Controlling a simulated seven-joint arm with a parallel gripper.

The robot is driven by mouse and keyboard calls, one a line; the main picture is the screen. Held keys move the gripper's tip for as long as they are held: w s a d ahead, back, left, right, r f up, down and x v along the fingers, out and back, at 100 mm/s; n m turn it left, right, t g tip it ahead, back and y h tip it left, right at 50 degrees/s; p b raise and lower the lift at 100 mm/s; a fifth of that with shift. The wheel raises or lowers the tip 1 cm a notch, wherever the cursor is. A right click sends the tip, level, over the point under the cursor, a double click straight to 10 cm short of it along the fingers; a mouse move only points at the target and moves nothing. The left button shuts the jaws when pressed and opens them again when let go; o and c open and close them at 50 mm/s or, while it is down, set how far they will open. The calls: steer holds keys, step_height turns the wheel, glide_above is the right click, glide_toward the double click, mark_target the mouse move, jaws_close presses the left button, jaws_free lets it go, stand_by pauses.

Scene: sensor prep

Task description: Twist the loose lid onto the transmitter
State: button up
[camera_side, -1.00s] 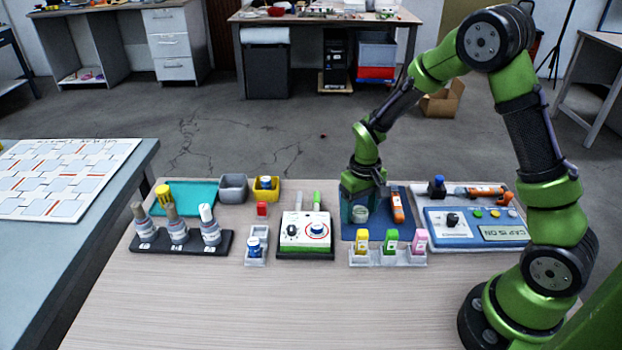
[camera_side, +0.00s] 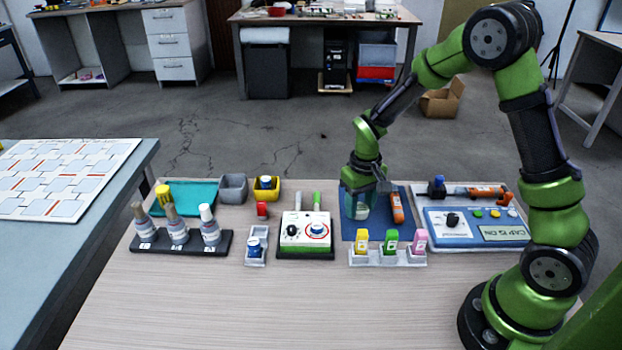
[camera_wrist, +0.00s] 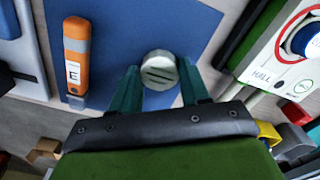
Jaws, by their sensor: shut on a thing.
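A round pale metallic lid (camera_wrist: 158,68) with dark slots in its top lies between my fingertips in the wrist view. My gripper (camera_wrist: 158,82) is shut on it, one teal finger on each side. In the side view my gripper (camera_side: 357,207) is low over the left part of the blue mat (camera_side: 380,226), pointing down. The pale round piece (camera_side: 361,212) shows only partly there, behind a finger. Whatever body is under the lid is hidden, so I cannot tell how the lid is seated on the transmitter.
An orange device (camera_wrist: 76,58) marked E lies on the mat to the right in the side view. A rack with yellow, green and pink capped pieces (camera_side: 389,258) stands in front. A white-and-green control box (camera_side: 305,230) is left; a blue panel (camera_side: 470,226) is right.

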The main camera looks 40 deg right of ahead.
steer(key=shift+r, duration=2)
steer(key=n, duration=0.2)
glide_toward(317, 225)
steer(key=d+f, duration=0.5)
steer(key=shift+w, duration=0.2)
steer(key=shift+m, duration=0.7)
steer(key=a+r, duration=0.2)
steer(key=a, duration=0.3)
steer(key=shift+s+a+r, duration=0.1)
steer(key=shift+s+r, duration=0.05)
steer(key=shift+r, duration=0.25)
steer(key=shift+s, duration=0.1)
steer(key=shift+f+m, duration=0.25)
steer(key=shift+m, duration=0.05)
steer(key=shift+f, duration=1.65)
steer(key=shift+f, duration=1.1)
